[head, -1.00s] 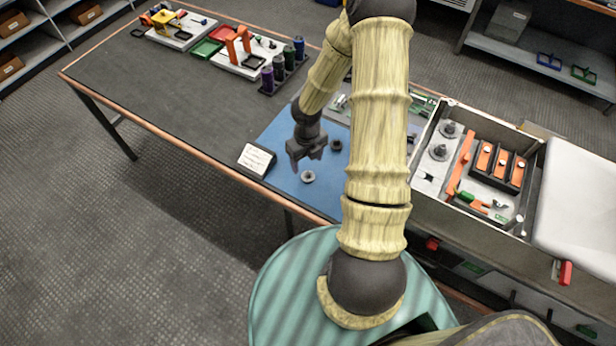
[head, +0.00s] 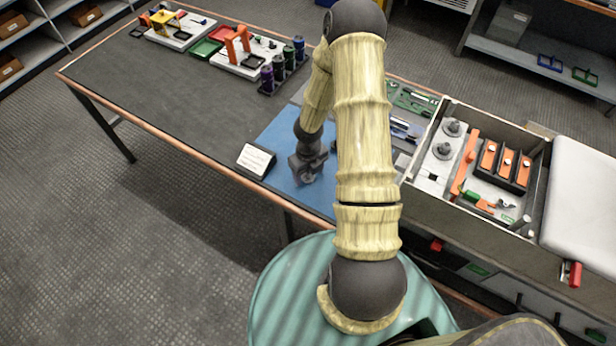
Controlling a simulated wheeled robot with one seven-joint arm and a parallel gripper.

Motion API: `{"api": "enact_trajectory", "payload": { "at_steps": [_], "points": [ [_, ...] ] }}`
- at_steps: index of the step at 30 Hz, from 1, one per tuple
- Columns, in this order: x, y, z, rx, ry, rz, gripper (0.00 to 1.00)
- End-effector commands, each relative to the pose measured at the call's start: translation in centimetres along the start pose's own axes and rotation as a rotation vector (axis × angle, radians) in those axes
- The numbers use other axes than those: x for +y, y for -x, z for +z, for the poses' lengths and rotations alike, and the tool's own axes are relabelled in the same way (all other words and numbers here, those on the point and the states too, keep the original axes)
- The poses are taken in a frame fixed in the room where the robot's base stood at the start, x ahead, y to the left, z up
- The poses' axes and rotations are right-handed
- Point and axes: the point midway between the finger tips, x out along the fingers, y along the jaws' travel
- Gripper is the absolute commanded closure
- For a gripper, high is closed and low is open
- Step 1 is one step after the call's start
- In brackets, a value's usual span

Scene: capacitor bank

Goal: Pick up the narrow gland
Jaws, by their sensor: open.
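A small grey ring-shaped gland (head: 308,179) is on the blue mat (head: 276,137). My gripper (head: 304,172) is pointing down right at it, its fingers around or just above it; the view is too coarse to tell which, or whether they touch. The jaws are open. Most of the gland is hidden by the gripper. The second, darker gland, seen farther back on the mat earlier, is now largely or wholly hidden by my arm. I cannot tell from size which gland is narrower.
A white sign card (head: 256,159) stands left of the gripper at the mat's edge. A rack of dark cylinders (head: 279,72) and trays with parts sit farther back. An open grey box (head: 437,206) with parts is at the right. The left of the dark bench (head: 150,85) is clear.

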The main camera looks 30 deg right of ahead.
Motion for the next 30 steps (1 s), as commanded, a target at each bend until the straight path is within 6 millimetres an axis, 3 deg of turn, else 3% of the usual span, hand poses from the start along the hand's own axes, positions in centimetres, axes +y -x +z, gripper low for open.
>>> {"api": "enact_trajectory", "payload": {
  "at_steps": [15, 22, 30],
  "points": [
    [0.02, 0.02, 0.03, -0.001, -0.001, 0.0, 0.36],
    [0.02, 0.02, 0.03, -0.001, 0.0, 0.0, 0.81],
    [0.02, 0.02, 0.03, -0.001, 0.0, 0.0, 0.83]
  ]
}}
